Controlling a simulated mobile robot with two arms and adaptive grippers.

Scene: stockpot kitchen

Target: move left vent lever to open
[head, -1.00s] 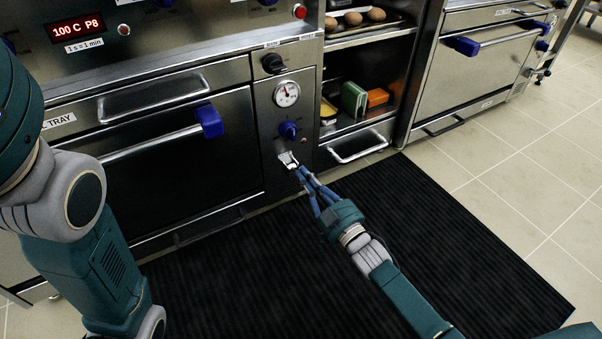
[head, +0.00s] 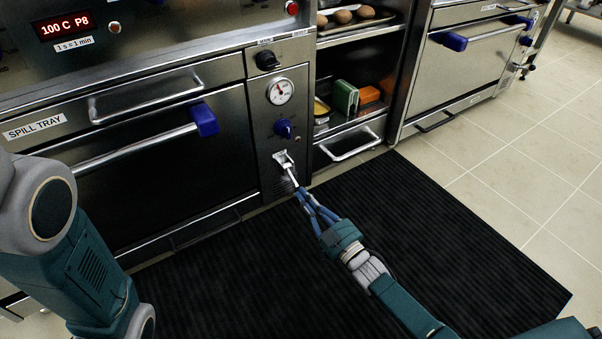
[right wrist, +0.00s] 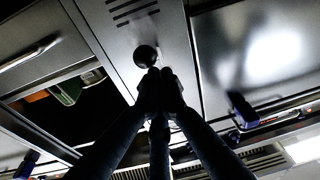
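The left vent lever (head: 291,176) is a bright metal arm on a light plate, low on the left oven's control panel. It slants down and outward to the right. My right gripper (head: 300,192) is at its lower end. In the right wrist view, a dark round knob (right wrist: 146,56) sits just at the fingertips (right wrist: 156,77); the fingers look closed together beside it, not around it. Whether they touch it is too dark to tell. The lever's stem is hidden there. My left arm shows at the left; its gripper is out of view.
A blue knob (head: 284,129) and a gauge (head: 280,92) are above the lever. The left oven door has a blue-ended handle (head: 203,120). An open shelf with boxes (head: 345,97) and a low drawer handle (head: 352,147) are to the right. A black mat (head: 420,220) covers the floor.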

